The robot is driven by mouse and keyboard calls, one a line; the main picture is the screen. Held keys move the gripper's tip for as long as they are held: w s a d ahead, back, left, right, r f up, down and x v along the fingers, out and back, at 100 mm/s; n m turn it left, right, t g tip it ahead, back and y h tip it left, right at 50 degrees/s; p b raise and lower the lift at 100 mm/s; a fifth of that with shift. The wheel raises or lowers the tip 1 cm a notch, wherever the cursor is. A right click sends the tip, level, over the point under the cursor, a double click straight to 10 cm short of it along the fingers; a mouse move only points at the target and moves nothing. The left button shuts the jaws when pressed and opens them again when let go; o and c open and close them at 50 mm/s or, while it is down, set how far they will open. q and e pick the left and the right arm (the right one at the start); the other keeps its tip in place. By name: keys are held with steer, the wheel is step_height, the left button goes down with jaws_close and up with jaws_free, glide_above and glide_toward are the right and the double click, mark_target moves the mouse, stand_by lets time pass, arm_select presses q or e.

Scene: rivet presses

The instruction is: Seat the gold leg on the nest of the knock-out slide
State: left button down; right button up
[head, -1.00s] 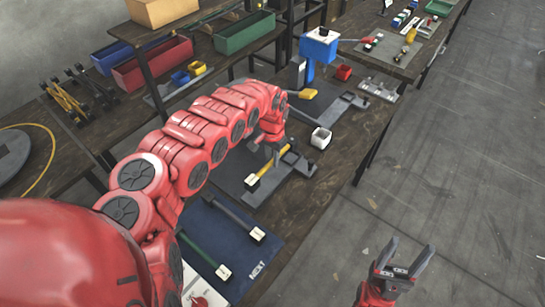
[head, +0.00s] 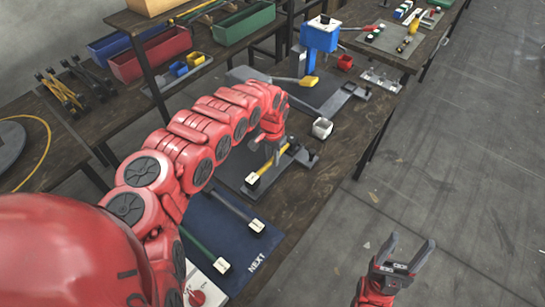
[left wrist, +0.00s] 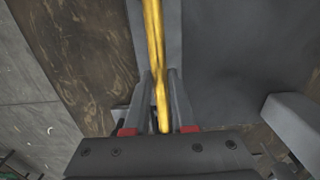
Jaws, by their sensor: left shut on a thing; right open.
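My left gripper (left wrist: 160,98) is shut on the gold leg, seen between its fingers in the left wrist view (left wrist: 154,40). In the head view the gold leg (head: 266,167) slants down to a pale-tagged end (head: 252,180). It lies over or just above the light grey knock-out slide (head: 290,162) on a dark base plate. A grey strip shows under the leg in the left wrist view (left wrist: 174,45). I cannot tell whether the leg touches the nest, which the gripper and leg partly hide. My right gripper (head: 409,246) is open and empty, over the floor at right.
A white cup (head: 322,128) is right of the slide. A blue mat (head: 262,244) in front holds a dark leg (head: 235,212) and a green leg (head: 203,250). Bins stand at back left.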

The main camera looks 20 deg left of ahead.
arm_select(q)
steer(key=shift+f+b, duration=0.4)
steer(key=shift+f, duration=0.25)
steer(key=c, duration=0.7)
jaws_free()
step_height(320, 180, up, 17)
steer(key=shift+r+b, duration=0.2)
steer(key=shift+b, duration=0.7)
steer(key=shift+s, duration=0.1)
